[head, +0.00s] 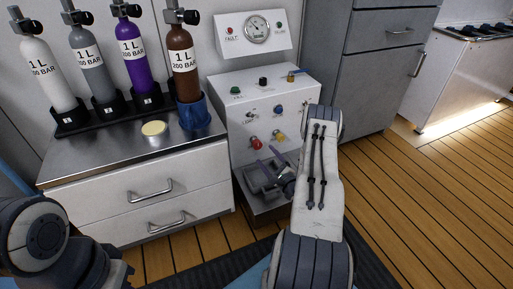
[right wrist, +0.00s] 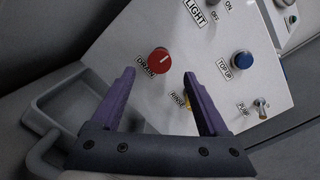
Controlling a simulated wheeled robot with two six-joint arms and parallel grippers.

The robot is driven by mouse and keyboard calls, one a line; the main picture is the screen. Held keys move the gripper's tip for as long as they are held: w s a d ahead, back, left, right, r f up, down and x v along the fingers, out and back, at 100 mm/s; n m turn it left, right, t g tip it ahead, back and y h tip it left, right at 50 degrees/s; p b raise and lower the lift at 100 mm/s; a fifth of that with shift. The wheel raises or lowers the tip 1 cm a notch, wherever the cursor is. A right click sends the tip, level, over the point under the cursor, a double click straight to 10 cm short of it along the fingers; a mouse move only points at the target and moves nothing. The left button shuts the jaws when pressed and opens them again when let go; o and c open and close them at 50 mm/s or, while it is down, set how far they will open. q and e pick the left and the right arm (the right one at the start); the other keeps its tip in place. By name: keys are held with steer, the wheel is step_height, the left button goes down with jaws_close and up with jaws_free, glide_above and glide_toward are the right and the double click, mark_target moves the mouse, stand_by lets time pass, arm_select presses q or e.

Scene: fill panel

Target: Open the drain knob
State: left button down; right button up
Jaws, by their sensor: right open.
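The red drain knob (right wrist: 158,60) shows in the right wrist view on the sloping white panel, with a DRAIN label beside it. In the head view the red knob (head: 255,142) is on the lower front of the panel. My right gripper (right wrist: 159,75) is open and empty. Its purple fingers point toward the panel, and the knob appears just past and between their tips, seemingly not touched. In the head view the right gripper (head: 267,160) is just below the knob, partly behind my forearm. My left gripper is out of view; only part of my left arm shows.
A yellow rinse knob (right wrist: 187,100) is partly hidden by the right finger. A blue top-up knob (right wrist: 242,60) and a small lever switch (right wrist: 261,105) are nearby. A grey basin (right wrist: 50,110) lies below the panel. Gas bottles stand on the counter (head: 100,160) at left.

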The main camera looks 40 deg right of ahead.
mark_target(258, 146)
steer(key=w+b, duration=0.1)
steer(key=w, duration=0.1)
steer(key=w+b, duration=0.1)
steer(key=w, duration=0.1)
steer(key=w+b, duration=0.1)
steer(key=w, duration=0.1)
steer(key=shift+w+d+f, duration=0.1)
steer(key=shift+d+f, duration=0.1)
steer(key=shift+d, duration=0.2)
steer(key=shift+w+d+r+b, duration=0.1)
steer(key=shift+w+b, duration=0.05)
steer(key=shift+w, duration=0.2)
steer(key=shift+w+d+r+b, duration=0.1)
steer(key=shift+w+b, duration=0.05)
steer(key=shift+w, duration=0.2)
jaws_close()
